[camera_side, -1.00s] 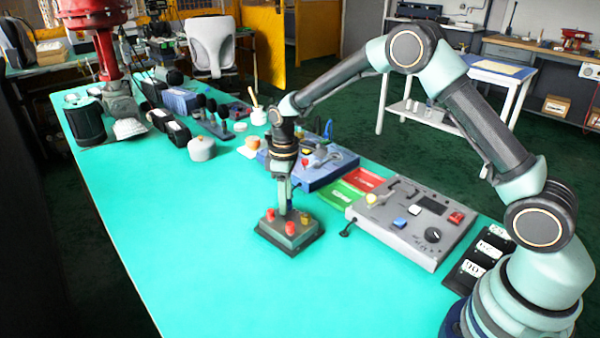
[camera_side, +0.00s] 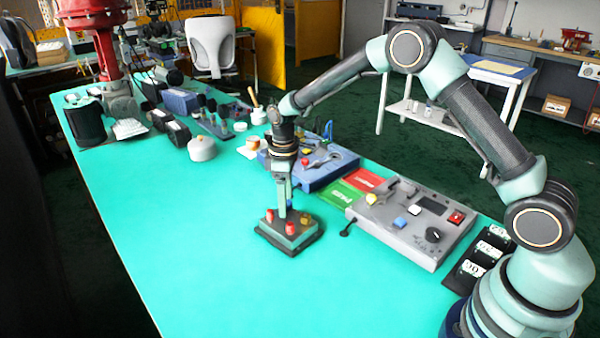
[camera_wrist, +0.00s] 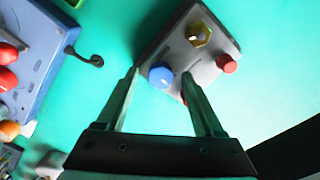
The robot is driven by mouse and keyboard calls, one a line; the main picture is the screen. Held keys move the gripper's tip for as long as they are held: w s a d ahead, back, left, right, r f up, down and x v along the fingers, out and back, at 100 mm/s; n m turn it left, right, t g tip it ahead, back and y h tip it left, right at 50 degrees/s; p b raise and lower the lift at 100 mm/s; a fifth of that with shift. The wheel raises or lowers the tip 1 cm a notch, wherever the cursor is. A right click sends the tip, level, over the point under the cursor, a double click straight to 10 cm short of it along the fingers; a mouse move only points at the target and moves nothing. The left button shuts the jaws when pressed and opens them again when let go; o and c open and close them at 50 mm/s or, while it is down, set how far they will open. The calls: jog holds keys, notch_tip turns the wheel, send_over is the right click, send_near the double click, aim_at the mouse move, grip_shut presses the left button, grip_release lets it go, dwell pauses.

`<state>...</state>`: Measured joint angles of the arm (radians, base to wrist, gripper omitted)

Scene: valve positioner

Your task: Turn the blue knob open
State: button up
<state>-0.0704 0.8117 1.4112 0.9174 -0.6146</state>
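The blue knob (camera_wrist: 161,77) sits on the near left corner of a small grey box (camera_wrist: 205,72) in the wrist view. My gripper (camera_wrist: 160,74) is open, with one finger on each side of the blue knob in that view. A gap shows between the knob and each finger; the height of the tips relative to the knob is unclear. In the side view my gripper (camera_side: 282,212) points down at the small box (camera_side: 284,243) on the green table.
The box also bears a yellow knob (camera_wrist: 198,34) and a red knob (camera_wrist: 227,63); another red part is partly behind the right finger. A grey control panel (camera_side: 395,245) and a blue panel (camera_side: 310,178) stand nearby. The table's front left is clear.

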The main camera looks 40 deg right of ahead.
notch_tip(320, 180, up, 12)
dwell(0.6)
jog(key=shift+r, duration=0.15)
jog(key=s+d+r+m+t, duration=0.2)
jog(key=s+r+m+t, duration=0.15)
jog(key=s+r, duration=0.6)
jog(key=s+d+f+m+t, duration=0.1)
jog(key=s+m, duration=0.3)
jog(key=s, duration=0.7)
jog(key=shift+s+d+f+t, duration=0.25)
jog(key=shift+s+t, duration=0.1)
jog(key=shift+t, duration=0.2)
jog(key=shift+r, duration=0.1)
